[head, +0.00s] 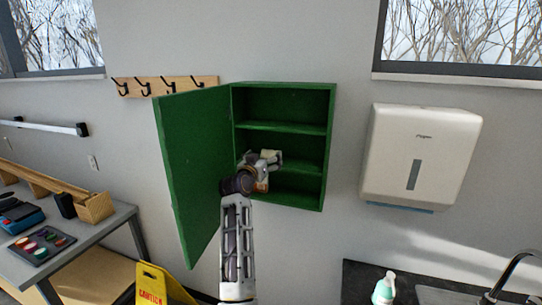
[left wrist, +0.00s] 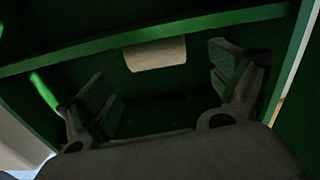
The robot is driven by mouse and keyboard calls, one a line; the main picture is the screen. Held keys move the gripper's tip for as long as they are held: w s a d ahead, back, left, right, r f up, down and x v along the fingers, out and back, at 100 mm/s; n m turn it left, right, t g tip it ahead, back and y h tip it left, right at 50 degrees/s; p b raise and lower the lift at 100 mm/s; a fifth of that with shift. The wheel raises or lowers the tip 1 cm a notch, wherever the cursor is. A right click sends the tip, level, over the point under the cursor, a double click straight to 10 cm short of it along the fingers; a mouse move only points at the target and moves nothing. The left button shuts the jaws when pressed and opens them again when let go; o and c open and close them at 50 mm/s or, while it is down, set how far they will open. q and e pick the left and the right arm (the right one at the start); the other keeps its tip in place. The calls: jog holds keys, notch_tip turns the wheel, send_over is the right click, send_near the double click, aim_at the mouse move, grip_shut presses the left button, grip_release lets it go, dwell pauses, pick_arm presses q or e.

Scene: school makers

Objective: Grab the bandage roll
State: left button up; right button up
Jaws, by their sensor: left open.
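The bandage roll (left wrist: 155,54) shows in the left wrist view as a pale, short cylinder inside the green cabinet (head: 282,206), under a shelf edge. It lies beyond and between the spread fingers of my left gripper (left wrist: 160,78), apart from them as far as I can see. In the head view my left gripper (head: 261,161) reaches into the cabinet at the middle shelf level, open and empty. A pale shape is by its fingers there; I cannot tell whether it is the roll or a finger. My right gripper is not in view.
The cabinet door (head: 192,165) stands open to the left of my arm. Shelves (head: 284,127) bound the space around the gripper. A paper towel dispenser (head: 422,155) hangs to the right. A soap bottle (head: 384,289) and sink are lower right; a cluttered table (head: 95,240) is left.

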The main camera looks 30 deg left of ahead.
aim_at(269, 152)
pick_arm(q)
jog(key=shift+p+x, duration=0.35)
jog(key=shift+x, duration=0.45)
jog(key=shift+p+x, duration=0.3)
jog(key=shift+x, duration=0.8)
jog(key=shift+r, duration=0.1)
jog(key=c, duration=0.9)
